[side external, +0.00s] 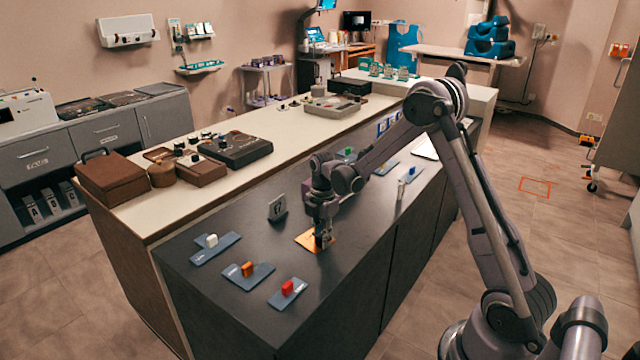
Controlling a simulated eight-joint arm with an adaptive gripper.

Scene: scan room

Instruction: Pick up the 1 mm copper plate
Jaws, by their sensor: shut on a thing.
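The copper plate (304,240) is a thin, flat, orange sheet at the middle of the dark counter (240,290). My gripper (322,243) points down at the right part of the plate. Its fingers are shut on the plate and hide part of it. The plate looks at or very near the counter surface; I cannot tell whether there is a gap beneath it.
A small upright sign (277,207) stands just behind the plate. Blue bases with a white block (211,241), an orange block (247,269) and a red block (287,287) lie to the left and front. Bare counter lies between them and the plate.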

